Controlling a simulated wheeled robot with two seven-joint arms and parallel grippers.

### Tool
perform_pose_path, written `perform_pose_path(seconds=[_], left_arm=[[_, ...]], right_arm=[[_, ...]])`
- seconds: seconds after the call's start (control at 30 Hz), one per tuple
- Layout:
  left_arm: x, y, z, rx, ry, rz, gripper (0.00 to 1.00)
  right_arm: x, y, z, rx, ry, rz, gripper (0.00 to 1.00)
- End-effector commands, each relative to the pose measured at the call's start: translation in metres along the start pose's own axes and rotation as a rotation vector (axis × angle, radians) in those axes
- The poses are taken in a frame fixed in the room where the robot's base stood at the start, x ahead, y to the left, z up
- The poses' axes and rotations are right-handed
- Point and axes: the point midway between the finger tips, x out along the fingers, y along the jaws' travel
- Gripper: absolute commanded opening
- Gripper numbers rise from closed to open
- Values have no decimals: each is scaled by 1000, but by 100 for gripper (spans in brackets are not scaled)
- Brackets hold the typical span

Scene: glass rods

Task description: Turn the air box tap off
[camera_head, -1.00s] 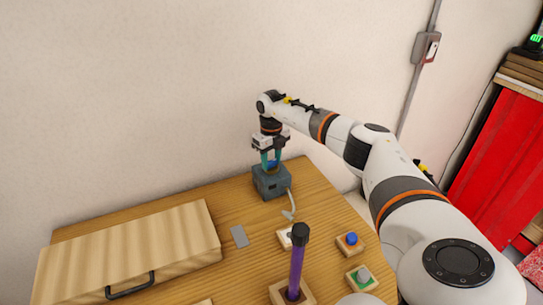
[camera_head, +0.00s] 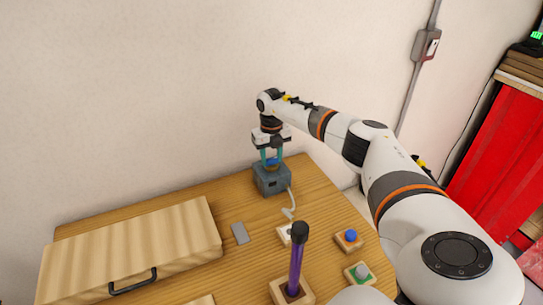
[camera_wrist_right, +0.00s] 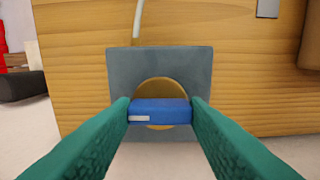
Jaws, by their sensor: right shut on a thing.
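The air box (camera_head: 271,181) is a grey-blue box at the back right of the wooden table, with a pale hose from its side. Its tap (camera_wrist_right: 158,110) is a blue bar with a white mark at its left end, on a round brass-coloured disc (camera_wrist_right: 160,88) on the box's top. The tap also shows in the head view (camera_head: 271,162). My right gripper (camera_head: 271,164) points down over the box, its green fingers closed on both ends of the tap. In the right wrist view the bar lies crosswise between the fingertips (camera_wrist_right: 160,110). My left gripper is not in view.
A wooden case (camera_head: 130,250) with a black handle lies at the left. A purple rod with a black top (camera_head: 297,255) stands in a wooden block in front. Blue (camera_head: 350,237) and green-based (camera_head: 360,273) button blocks sit at the right. A grey plate (camera_head: 240,233) lies mid-table.

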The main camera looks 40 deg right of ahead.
Motion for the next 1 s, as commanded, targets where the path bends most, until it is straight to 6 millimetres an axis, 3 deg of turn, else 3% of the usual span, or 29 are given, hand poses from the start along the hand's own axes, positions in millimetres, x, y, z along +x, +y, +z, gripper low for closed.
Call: perform_pose_path(seconds=[0.07,0.1,0.23,0.5,0.63,1.0], left_arm=[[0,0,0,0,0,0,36],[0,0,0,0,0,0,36],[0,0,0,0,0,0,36],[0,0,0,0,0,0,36],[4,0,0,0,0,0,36],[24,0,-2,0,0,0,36]], right_arm=[[-2,0,-1,4,5,-1,18],[-2,0,-1,4,6,-2,44],[-1,0,-1,3,4,-1,63],[-1,0,0,1,2,-1,63],[-10,0,-1,1,4,-2,63],[-84,0,-2,1,7,-3,63]])
